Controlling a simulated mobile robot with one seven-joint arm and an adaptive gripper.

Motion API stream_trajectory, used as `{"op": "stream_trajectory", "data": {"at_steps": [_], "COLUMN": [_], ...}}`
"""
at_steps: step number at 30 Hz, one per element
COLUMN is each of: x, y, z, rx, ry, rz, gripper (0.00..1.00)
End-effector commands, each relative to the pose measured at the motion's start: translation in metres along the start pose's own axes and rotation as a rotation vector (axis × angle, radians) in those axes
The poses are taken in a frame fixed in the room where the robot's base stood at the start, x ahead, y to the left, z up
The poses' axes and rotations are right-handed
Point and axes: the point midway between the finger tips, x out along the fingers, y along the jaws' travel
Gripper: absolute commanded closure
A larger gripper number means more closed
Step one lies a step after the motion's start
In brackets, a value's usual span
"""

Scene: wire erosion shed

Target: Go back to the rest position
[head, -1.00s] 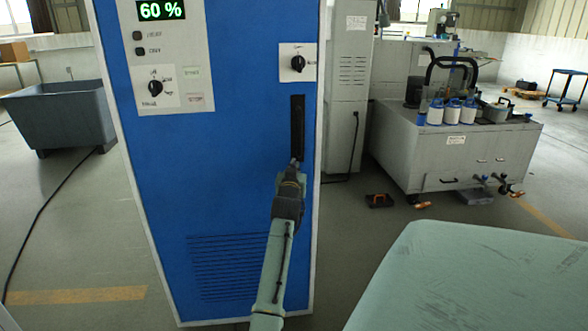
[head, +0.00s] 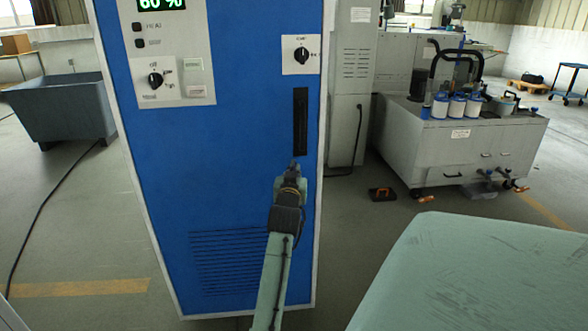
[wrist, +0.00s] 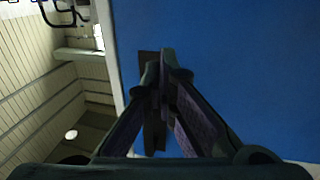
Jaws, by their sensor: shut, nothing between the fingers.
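My gripper (head: 292,168) is in front of the blue cabinet (head: 235,160), at the lower end of a dark vertical slot (head: 300,120). In the wrist view its two fingers (wrist: 163,62) meet at the tips, with nothing held between them. The dark slot shows partly behind the fingers in the wrist view (wrist: 147,62). I cannot tell whether the fingertips touch the cabinet. The arm reaches up from the bottom of the head view.
The cabinet carries a rotary knob (head: 302,55) above the slot and another knob (head: 155,79) at left. A grey bin (head: 62,108) stands at left. A grey unit with bottles (head: 460,150) stands at right. A dark and orange object (head: 382,194) lies on the floor.

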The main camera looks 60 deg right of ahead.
Motion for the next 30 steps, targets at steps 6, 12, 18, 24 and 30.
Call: {"op": "stream_trajectory", "data": {"at_steps": [6,12,18,24,30], "x": [-0.039,-0.056,-0.058,-0.060,-0.088], "y": [0.001,0.003,0.003,-0.015,-0.123], "z": [0.002,0.002,0.002,-0.005,-0.050], "rx": [-0.001,0.000,0.000,-0.001,0.006], "ry": [-0.002,-0.004,-0.006,0.011,0.118], "rz": [0.002,0.003,0.004,-0.021,-0.177], "gripper": [1.00,1.00,1.00,1.00,1.00]}}
